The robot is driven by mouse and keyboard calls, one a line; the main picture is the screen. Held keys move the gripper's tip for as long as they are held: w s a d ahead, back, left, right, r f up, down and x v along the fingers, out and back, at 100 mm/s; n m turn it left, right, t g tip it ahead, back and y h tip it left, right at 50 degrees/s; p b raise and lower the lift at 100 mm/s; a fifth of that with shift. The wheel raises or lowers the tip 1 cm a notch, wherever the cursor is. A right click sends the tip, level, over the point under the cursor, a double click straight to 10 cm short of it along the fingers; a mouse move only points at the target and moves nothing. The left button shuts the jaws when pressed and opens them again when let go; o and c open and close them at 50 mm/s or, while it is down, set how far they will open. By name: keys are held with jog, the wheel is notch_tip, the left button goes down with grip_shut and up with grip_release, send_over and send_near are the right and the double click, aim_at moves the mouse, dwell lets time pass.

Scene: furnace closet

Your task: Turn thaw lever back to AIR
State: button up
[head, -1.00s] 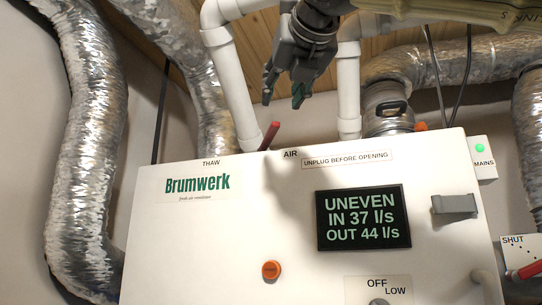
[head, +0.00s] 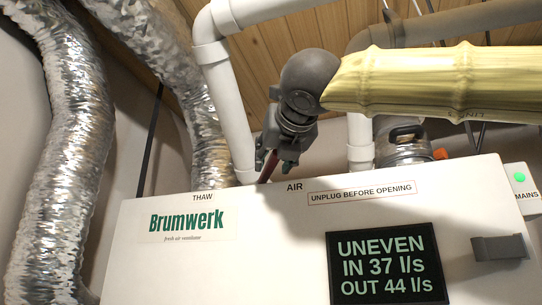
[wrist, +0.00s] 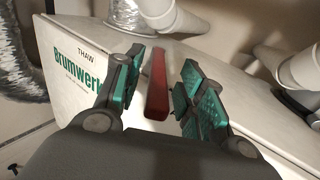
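The red thaw lever (head: 268,167) stands at the top edge of the white Brumwerk unit (head: 160,275). Its foot is between the THAW label (head: 203,197) and the AIR label (head: 294,187), and it leans a little to the right. My gripper (head: 275,163) is at the lever, fingers pointing down. In the wrist view the lever (wrist: 157,88) lies between the two green-padded fingers of my gripper (wrist: 163,65), with a gap on each side. The gripper is open. In the head view the fingers partly hide the lever's upper part.
The unit's display (head: 388,262) reads UNEVEN, IN 37 l/s, OUT 44 l/s. White pipes (head: 216,75) rise behind the unit on both sides of my gripper. Silver ducts (head: 60,150) hang at the left. A mains box (head: 522,186) with a green light is at the right.

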aim_at(268, 173)
jog(key=shift+p+x, duration=0.4)
jog(key=shift+x, duration=0.95)
jog(key=shift+s, duration=0.1)
grip_shut()
